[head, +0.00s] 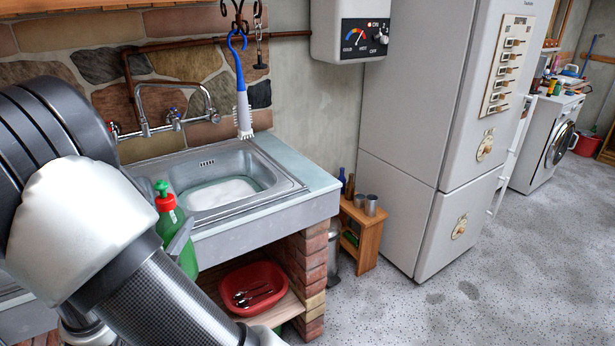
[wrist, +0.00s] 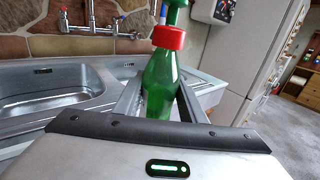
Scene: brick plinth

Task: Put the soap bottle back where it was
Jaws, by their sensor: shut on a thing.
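The soap bottle (head: 180,238) is green with a red collar and a green pump top. In the head view it is upright in front of the sink counter's front edge, partly hidden by my arm. My gripper (head: 181,240) is shut on the bottle's body. In the wrist view the bottle (wrist: 161,85) stands between my two fingers (wrist: 160,100), its collar above them. The bottle's base is hidden in both views.
The metal sink (head: 222,188) holds whitish water, with a tap (head: 172,110) behind it. A blue-handled brush (head: 241,95) hangs above. A red basin (head: 252,288) with cutlery sits on the shelf below. A small wooden stand (head: 362,235) and fridge (head: 430,130) are to the right.

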